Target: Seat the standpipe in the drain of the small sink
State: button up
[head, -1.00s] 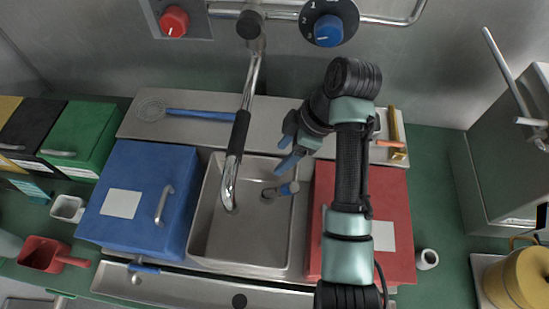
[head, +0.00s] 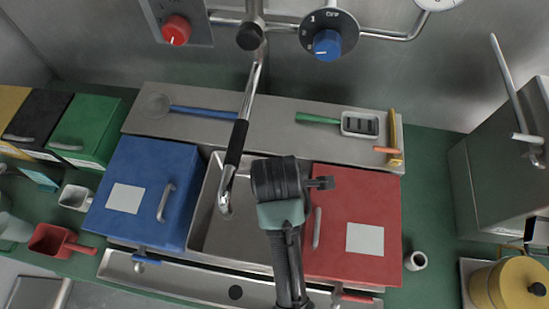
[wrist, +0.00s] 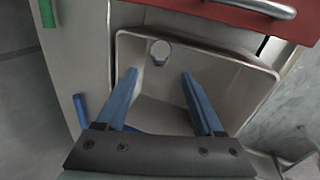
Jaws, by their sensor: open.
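The small sink (head: 207,205) is the steel basin between the blue and red bins; it also shows in the wrist view (wrist: 245,72). The standpipe (wrist: 160,50) is a short grey tube with a pale round end, inside the basin near the red-bin side. I cannot tell whether its foot is in the drain, which I cannot make out. My gripper (wrist: 158,74) is open and empty, above the basin. Its two blue fingers point toward the standpipe, which shows beyond and between the tips, apart from them. In the head view my arm hides the standpipe and fingers.
The chrome faucet (head: 247,105) reaches over the basin's left part. The blue bin (head: 150,165) and red bin (head: 370,205) flank it closely. A shelf (head: 210,125) behind carries a green-handled brush (head: 318,119). A short white tube (head: 416,260) stands on the counter at right.

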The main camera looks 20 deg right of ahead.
jog(key=shift+p+x, duration=0.85)
jog(key=shift+x, duration=4.75)
jog(key=shift+a, duration=0.15)
grip_shut()
jog(key=shift+w, duration=0.1)
